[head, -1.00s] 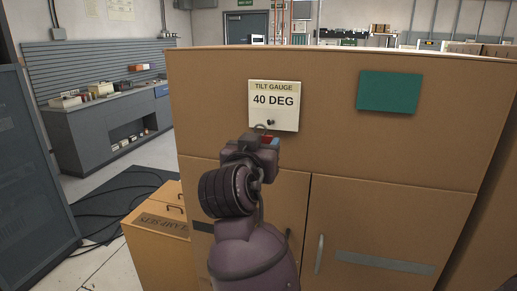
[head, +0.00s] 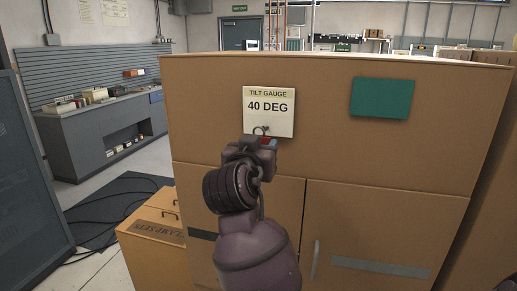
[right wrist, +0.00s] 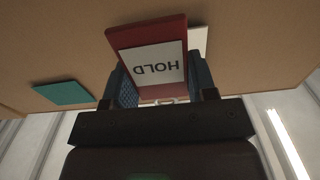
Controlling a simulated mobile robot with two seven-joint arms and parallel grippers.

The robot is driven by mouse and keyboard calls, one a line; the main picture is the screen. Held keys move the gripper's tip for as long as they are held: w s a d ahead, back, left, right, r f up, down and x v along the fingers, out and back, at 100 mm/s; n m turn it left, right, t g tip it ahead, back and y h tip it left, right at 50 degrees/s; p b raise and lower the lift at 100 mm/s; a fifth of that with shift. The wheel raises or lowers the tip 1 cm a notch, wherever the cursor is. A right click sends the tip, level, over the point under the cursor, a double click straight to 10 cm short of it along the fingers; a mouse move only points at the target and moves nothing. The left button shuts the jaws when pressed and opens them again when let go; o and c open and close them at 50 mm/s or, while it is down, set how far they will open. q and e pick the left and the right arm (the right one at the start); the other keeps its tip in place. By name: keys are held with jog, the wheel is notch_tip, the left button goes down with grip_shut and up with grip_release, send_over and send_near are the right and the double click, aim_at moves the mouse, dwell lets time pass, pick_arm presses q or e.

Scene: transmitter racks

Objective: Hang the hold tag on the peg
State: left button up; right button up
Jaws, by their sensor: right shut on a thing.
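The red hold tag (right wrist: 147,36) has a white label reading HOLD, upside down in the right wrist view. My right gripper (right wrist: 160,85) is shut on it, with a blue finger on each side. In the head view my right gripper (head: 260,146) is just below the gauge plate's lower edge, and a bit of the red tag (head: 265,141) shows. The tag's thin ring (head: 259,130) stands up in front of the plate. The small dark peg (head: 267,131) on the plate is beside or behind the ring; I cannot tell whether they touch. My left gripper is out of view.
The cream plate (head: 269,106) reads TILT GAUGE 40 DEG on the brown cabinet (head: 330,140). A teal panel (head: 382,98) is to its right. A tan CLAMP SETS box (head: 153,236) stands at the cabinet's left. Dark cables lie on the floor mat.

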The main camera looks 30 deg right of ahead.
jog(key=shift+p+x, duration=0.3)
jog(key=shift+x, duration=1.4)
dwell(0.6)
jog(key=shift+w+f, duration=0.1)
jog(key=shift+f, duration=0.05)
jog(key=shift+w+d+f+b, duration=0.15)
jog(key=shift+d+f+b, duration=0.1)
jog(key=shift+f+b, duration=0.1)
dwell(0.5)
jog(key=shift+w+d+f, duration=0.2)
jog(key=shift+w+d, duration=0.25)
jog(key=shift+d, duration=0.1)
dwell(0.6)
jog(key=o, duration=1)
